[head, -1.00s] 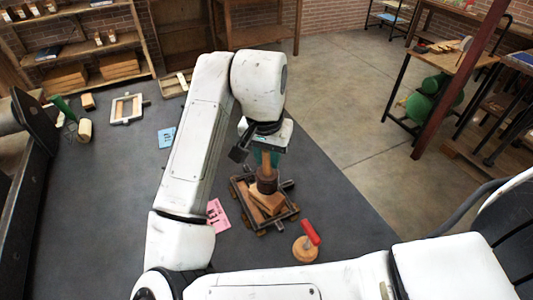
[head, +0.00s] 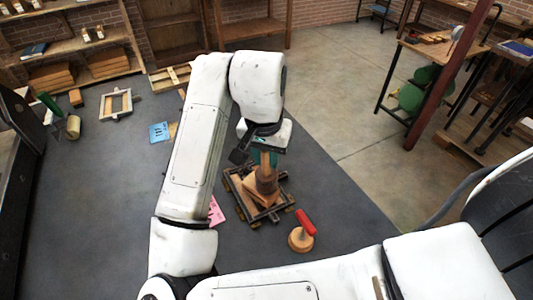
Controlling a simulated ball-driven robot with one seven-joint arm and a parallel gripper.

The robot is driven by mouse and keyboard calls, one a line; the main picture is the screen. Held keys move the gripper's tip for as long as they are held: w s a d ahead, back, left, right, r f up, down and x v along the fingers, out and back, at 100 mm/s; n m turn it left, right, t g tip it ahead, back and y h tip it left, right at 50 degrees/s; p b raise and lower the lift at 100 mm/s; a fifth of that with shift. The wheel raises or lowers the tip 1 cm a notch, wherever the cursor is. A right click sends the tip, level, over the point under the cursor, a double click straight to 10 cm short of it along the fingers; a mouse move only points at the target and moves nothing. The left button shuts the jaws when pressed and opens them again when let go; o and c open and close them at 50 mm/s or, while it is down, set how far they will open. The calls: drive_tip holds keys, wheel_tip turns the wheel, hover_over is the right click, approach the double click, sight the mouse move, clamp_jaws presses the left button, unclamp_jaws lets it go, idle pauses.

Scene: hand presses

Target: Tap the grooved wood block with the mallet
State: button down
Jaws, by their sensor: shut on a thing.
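My gripper (head: 265,148) is shut on the upright handle of the mallet (head: 266,184), under the end of my white arm. The mallet's brown wooden head hangs at the bottom of the handle. It is directly over a tan wood block (head: 254,195), which sits within a dark metal frame (head: 239,196) on the table. The mallet head hides part of the block, so its groove is not clear. I cannot tell whether head and block touch.
A pink printed card (head: 216,212) is partly behind my arm. A blue card (head: 159,132), a wooden frame (head: 117,105) and small cylinders lie at the left.

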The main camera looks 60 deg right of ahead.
drive_tip(key=shift+f, duration=0.7)
drive_tip(key=shift+r+p, duration=1.35)
drive_tip(key=shift+r, duration=0.35)
wheel_tip(320, 180, up, 3)
drive_tip(key=p, duration=0.3)
